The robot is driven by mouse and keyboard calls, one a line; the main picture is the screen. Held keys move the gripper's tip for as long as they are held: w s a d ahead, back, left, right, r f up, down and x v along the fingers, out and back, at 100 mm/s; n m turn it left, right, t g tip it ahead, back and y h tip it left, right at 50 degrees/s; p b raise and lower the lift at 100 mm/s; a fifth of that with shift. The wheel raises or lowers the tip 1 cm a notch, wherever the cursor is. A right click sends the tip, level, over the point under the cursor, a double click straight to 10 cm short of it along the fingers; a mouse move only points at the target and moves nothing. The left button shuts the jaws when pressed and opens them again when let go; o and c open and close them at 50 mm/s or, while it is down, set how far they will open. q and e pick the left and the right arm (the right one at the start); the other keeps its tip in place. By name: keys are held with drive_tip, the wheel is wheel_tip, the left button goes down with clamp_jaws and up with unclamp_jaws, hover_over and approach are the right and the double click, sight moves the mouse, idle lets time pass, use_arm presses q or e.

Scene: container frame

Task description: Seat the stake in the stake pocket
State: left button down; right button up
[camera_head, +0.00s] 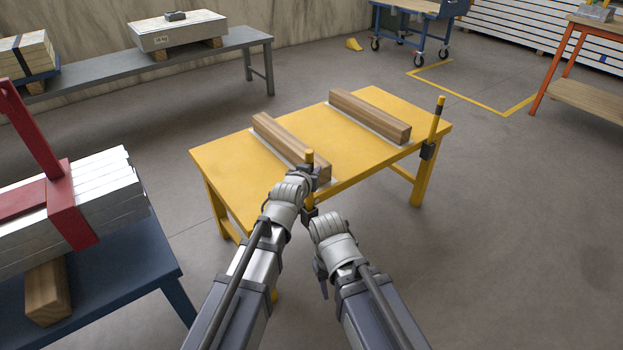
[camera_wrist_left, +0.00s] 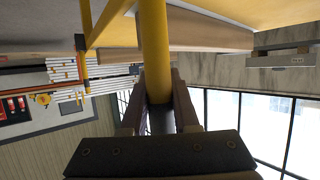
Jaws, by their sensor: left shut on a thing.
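A yellow stake (camera_head: 309,157) with a dark band stands roughly upright at the near edge of the yellow table (camera_head: 231,188). My left gripper (camera_head: 314,174) is shut on it near its upper part. In the left wrist view the stake (camera_wrist_left: 155,45) runs between the two fingers (camera_wrist_left: 158,115). A dark stake pocket (camera_head: 310,215) shows below the stake at the table edge, partly hidden by my arms. I cannot tell how deep the stake's lower end sits in it. My right gripper (camera_head: 322,287) hangs low, mostly hidden by its wrist, apart from the stake.
A second yellow stake (camera_head: 437,118) stands in another dark pocket (camera_head: 427,151) at the table's right corner. Two wooden beams (camera_head: 285,141) (camera_head: 368,115) lie across the table. A blue bench (camera_head: 120,270) with silver bars (camera_head: 75,205) stands at left.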

use_arm(q)
drive_tip(key=shift+f, duration=0.25)
use_arm(e)
drive_tip(key=shift+f, duration=0.3)
use_arm(q)
drive_tip(key=shift+f, duration=0.2)
drive_tip(key=c, duration=0.7)
unclamp_jaws()
drive_tip(key=shift+o, duration=0.2)
use_arm(e)
drive_tip(key=shift+f, duration=0.1)
use_arm(q)
drive_tip(key=shift+r, duration=0.1)
